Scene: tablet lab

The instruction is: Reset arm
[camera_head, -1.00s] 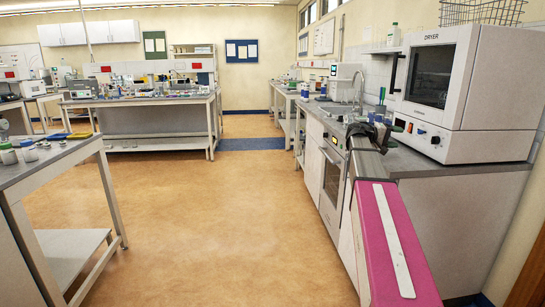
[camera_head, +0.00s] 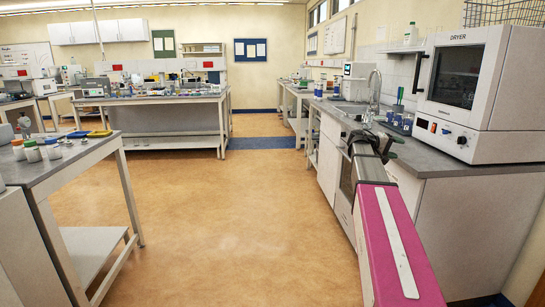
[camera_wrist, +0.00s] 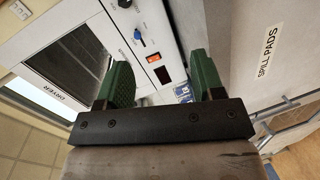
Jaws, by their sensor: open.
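My gripper (camera_head: 372,138) shows at the far end of my pink and white arm, over the counter on the right side of the head view. In the wrist view, my gripper (camera_wrist: 163,82) has two green fingers set wide apart. Nothing is between the fingertips; the gripper is open and empty. In the head view the dryer (camera_head: 500,135) stands on the counter to the right of my gripper.
The grey counter (camera_head: 440,160) runs along the right wall, with a sink, tap and blue-labelled containers (camera_head: 402,121) close by my gripper. A table (camera_head: 65,160) with jars stands at the left. A white bench (camera_head: 165,122) stands farther back. The floor (camera_head: 230,220) between is clear.

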